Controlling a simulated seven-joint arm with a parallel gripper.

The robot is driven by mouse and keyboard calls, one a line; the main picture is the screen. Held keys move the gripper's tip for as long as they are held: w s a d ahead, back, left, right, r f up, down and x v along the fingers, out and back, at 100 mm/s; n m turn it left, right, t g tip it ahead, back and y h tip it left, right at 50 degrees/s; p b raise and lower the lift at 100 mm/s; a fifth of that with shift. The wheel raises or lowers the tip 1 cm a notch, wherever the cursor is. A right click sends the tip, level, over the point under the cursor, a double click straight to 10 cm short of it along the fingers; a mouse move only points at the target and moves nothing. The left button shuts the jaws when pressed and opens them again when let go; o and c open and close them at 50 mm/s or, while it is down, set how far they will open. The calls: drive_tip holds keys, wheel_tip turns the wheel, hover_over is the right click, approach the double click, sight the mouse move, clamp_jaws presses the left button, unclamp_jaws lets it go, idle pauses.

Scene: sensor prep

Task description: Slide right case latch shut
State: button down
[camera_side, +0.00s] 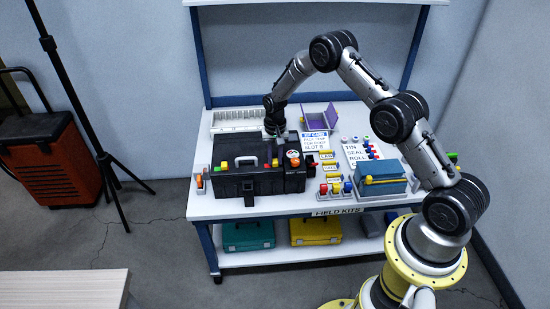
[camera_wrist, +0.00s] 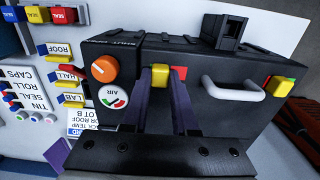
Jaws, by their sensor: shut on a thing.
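The black case (camera_side: 258,183) stands on the table with its lid down. Its right latch, a yellow slider (camera_wrist: 160,76), is between the fingers of my gripper (camera_wrist: 164,94), which is shut on it. In the side view my gripper (camera_side: 275,132) is at the back of the case's right part.
An orange knob (camera_wrist: 104,68) and an AIR gauge (camera_wrist: 113,96) sit on the case close to my fingers. Yellow labelled blocks (camera_side: 327,155), a blue box (camera_side: 381,177) and an open purple case (camera_side: 318,117) stand to the right. A white rack (camera_side: 237,119) is behind.

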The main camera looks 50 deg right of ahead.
idle(0.3)
drive_tip(key=shift+w+a, duration=0.95)
drive_tip(key=shift+a, duration=0.05)
drive_tip(key=c, duration=0.7)
unclamp_jaws()
drive_tip(key=shift+r, duration=0.1)
wheel_tip(320, 180, up, 14)
drive_tip(key=shift+f, duration=0.15)
